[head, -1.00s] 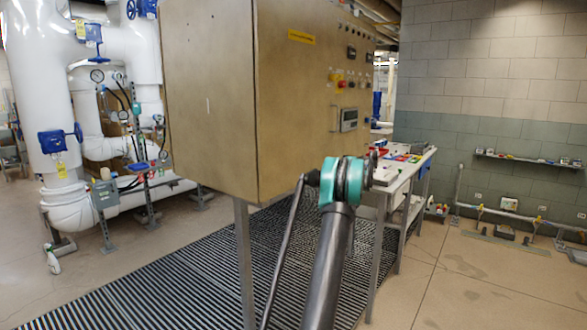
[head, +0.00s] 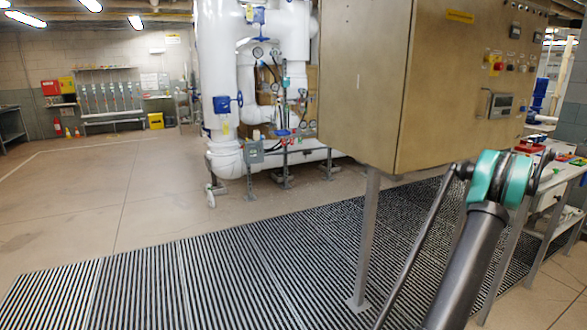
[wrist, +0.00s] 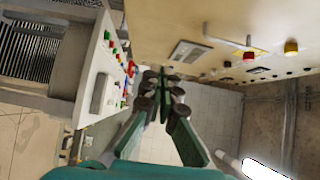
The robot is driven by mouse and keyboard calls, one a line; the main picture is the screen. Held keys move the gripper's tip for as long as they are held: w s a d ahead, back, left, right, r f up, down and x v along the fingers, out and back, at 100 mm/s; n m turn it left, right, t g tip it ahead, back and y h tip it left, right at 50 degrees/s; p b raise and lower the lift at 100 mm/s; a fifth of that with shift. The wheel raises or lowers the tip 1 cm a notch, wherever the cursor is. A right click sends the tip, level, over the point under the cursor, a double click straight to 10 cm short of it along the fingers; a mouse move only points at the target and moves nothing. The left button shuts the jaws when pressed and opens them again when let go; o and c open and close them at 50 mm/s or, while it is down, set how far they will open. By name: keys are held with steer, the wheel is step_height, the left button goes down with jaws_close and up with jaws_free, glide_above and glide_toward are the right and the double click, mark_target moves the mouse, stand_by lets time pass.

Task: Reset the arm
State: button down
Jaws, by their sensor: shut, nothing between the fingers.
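My arm rises from the bottom right of the head view, with its teal joint (head: 502,178) in front of the lower edge of a tan control cabinet (head: 370,75). The arm is bent and extended forward. My gripper (wrist: 166,76) shows in the wrist view with its green fingers together and nothing between them. It is in front of the cabinet face, which shows its red button (wrist: 248,57) and yellow button (wrist: 290,47). I cannot make out the gripper in the head view.
A workbench (wrist: 88,85) with small coloured items stands beside the gripper in the wrist view. White pipes (head: 217,60) with blue valves stand left of the cabinet. Striped floor grating (head: 200,280) lies below. Open floor (head: 90,195) spreads at left.

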steer(key=a+f+n+g+y, duration=0.15)
steer(key=a+n+y, duration=0.8)
steer(key=a, duration=2.85)
steer(key=s+a+f+n+g+y, duration=0.1)
steer(key=s+a+f+n, duration=0.2)
steer(key=a, duration=0.4)
steer(key=s+a+f+n+g, duration=0.1)
steer(key=s+a+n, duration=0.1)
steer(key=s+a, duration=0.45)
steer(key=s+a+f+n+g, duration=0.35)
steer(key=s+a+f, duration=0.25)
steer(key=s+a, duration=0.55)
steer(key=s+a+f+n+g, duration=0.1)
steer(key=s+f, duration=0.4)
steer(key=s, duration=0.5)
steer(key=s+a+f+n+g+h, duration=0.1)
steer(key=s+f, duration=0.4)
steer(key=s, duration=0.5)
steer(key=s+a+f+n+g+h, duration=0.1)
steer(key=s+a+f, duration=0.4)
steer(key=s, duration=0.5)
steer(key=shift+f+n+g, duration=0.4)
steer(key=shift+n+g, duration=0.5)
steer(key=shift+n, duration=0.3)
